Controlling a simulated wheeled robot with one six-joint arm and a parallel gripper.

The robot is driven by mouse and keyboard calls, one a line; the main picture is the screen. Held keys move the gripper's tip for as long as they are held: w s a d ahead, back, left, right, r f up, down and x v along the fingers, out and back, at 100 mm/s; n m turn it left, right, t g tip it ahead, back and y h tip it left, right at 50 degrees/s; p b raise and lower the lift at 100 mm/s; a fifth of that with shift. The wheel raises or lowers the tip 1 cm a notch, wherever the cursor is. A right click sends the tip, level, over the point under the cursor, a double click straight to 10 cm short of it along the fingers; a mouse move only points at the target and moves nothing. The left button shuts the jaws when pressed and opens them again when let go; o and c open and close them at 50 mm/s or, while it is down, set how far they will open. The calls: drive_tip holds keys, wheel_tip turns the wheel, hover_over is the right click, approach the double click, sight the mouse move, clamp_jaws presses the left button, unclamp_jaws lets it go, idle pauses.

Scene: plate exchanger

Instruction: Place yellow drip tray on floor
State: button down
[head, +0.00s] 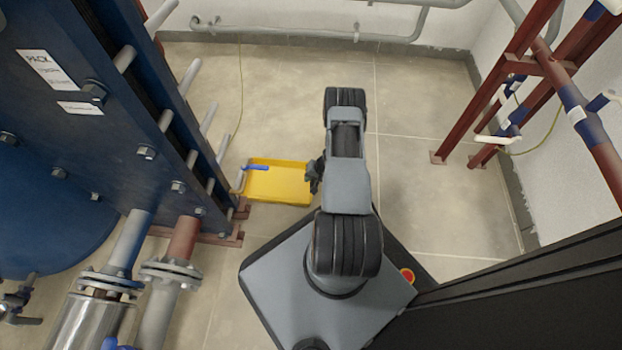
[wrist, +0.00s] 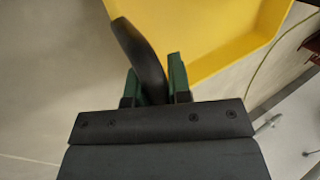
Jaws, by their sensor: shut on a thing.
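The yellow drip tray (head: 283,186) is a shallow open tray at the foot of the blue plate exchanger, left of my arm. My gripper (head: 314,176) is at the tray's right edge. In the wrist view, the tray (wrist: 215,30) fills the upper right. There my gripper (wrist: 154,84) is shut on a dark curved handle (wrist: 141,52) beside the tray's edge. The handle's join to the tray is not clear. The tray looks roughly level; I cannot tell whether it touches the floor or hangs just above it.
The blue plate exchanger (head: 95,95) with bolts and rods stands close on the left. A blue lever (head: 256,167) overlaps the tray's far left corner. Flanged pipes (head: 170,268) are at lower left. Red frame posts (head: 490,100) stand at right. Tiled floor (head: 420,190) is free between.

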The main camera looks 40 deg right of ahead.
drive_tip(key=c, duration=1.1)
unclamp_jaws()
drive_tip(key=shift+o, duration=0.2)
drive_tip(key=p+v, duration=0.5)
drive_tip(key=v, duration=0.7)
drive_tip(key=w+a+r+n, duration=0.2)
drive_tip(key=a+r, duration=0.2)
drive_tip(key=r, duration=0.5)
drive_tip(key=w+a+r+n+g, duration=0.1)
drive_tip(key=w+a+r, duration=0.1)
drive_tip(key=a+r, duration=0.5)
drive_tip(key=w+a+r+n, duration=0.2)
drive_tip(key=r, duration=0.8)
drive_tip(key=s+a+r+n+h, duration=0.3)
drive_tip(key=s+a+r+h, duration=0.1)
drive_tip(key=s+a+r, duration=0.7)
wheel_tip(320, 180, up, 5)
drive_tip(key=s, duration=0.3)
drive_tip(key=shift+n, duration=0.4)
